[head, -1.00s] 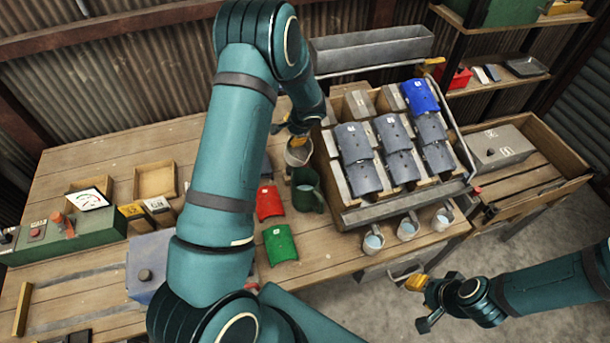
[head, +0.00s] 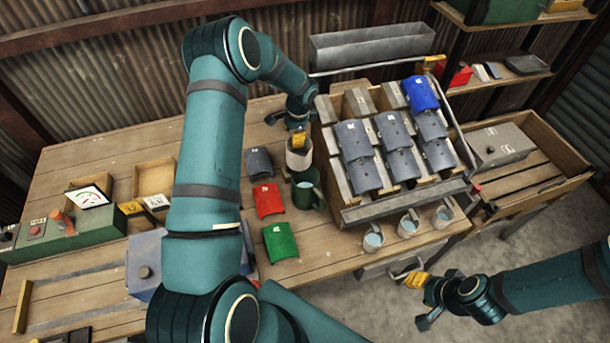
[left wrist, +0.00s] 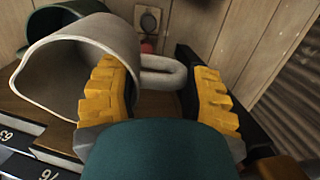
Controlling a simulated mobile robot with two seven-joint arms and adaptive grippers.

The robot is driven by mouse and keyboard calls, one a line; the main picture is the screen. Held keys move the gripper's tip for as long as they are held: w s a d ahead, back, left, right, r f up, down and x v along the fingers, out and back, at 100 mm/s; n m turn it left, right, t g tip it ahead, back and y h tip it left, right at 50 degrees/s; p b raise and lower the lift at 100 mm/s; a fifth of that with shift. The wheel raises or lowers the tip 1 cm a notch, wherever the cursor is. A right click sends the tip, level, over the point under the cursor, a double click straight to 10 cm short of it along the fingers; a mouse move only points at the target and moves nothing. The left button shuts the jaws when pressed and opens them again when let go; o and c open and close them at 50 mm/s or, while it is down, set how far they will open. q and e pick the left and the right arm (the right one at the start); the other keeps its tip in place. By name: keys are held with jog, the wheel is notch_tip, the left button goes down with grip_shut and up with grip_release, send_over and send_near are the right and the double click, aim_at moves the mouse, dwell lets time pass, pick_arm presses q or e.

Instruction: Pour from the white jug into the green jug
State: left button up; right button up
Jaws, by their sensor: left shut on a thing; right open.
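The white jug (head: 298,158) is at the bench's middle, just behind the green jug (head: 309,192). My left gripper (head: 298,140) is shut on the white jug's handle. In the left wrist view the handle (left wrist: 165,72) passes between the yellow fingers (left wrist: 163,95), and the jug's open mouth faces left. Its exact tilt is hard to tell. My right gripper (head: 412,279) is open and empty off the bench's front edge.
A slanted wooden rack (head: 345,214) of grey tiles stands close right of the jugs. Grey, red (head: 268,201) and green (head: 280,241) tiles lie to the left. Three cups of liquid (head: 408,226) line the front edge. A green box (head: 80,232) is at far left.

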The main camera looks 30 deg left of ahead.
pick_arm(q)
jog(key=shift+f+h, duration=0.25)
jog(key=shift+h, duration=0.05)
jog(key=shift+g, duration=0.3)
jog(key=shift+d+r, duration=0.1)
jog(key=shift+r, duration=1.45)
